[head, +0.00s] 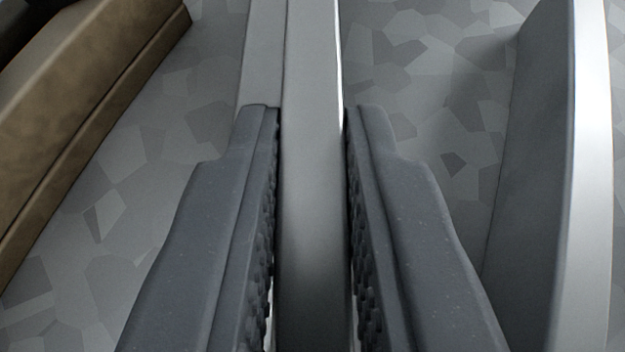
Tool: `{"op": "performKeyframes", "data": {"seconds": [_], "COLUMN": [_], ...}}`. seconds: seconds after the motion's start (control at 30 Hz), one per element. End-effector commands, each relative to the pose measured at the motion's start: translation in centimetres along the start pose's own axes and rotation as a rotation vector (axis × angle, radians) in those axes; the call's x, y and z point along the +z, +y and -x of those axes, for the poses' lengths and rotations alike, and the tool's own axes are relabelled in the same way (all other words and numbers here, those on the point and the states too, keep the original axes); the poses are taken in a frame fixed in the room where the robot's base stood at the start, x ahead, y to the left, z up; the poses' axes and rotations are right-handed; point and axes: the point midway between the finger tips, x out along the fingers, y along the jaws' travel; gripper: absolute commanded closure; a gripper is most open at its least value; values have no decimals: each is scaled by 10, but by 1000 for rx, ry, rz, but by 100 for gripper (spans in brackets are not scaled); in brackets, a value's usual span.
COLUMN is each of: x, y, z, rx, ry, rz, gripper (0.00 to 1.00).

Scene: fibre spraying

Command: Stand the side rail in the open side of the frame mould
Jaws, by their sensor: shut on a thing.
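The side rail (312,200) is a long grey metal bar that runs up the middle of the head view and out at the top edge. My gripper (311,115) is shut on it, with one dark ridged finger on each side. The rail's near end is cut off at the bottom of the view and its far end is out of view. A grey metal wall with a bright rim (590,180) stands at the right, apart from my gripper; it may be part of the frame mould, but I cannot tell. The mould's open side cannot be made out.
A brown, beam-like block (75,110) lies slanted at the upper left, with a dark shape behind it in the corner. The grey patterned floor (175,150) is bare between the block and the rail, and also between the rail and the right wall.

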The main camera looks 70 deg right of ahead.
Motion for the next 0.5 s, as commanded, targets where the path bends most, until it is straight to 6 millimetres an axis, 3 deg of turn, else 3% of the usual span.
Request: {"op": "performKeyframes", "data": {"seconds": [0.13,0.17,0.2,0.5], "x": [1,1,1,0], "y": [0,0,0,0], "z": [0,0,0,0], "rx": [0,0,0,-1], "ry": [1,0,0,0], "rz": [0,-1,-1,-1], "gripper": [100,77,66,64]}}
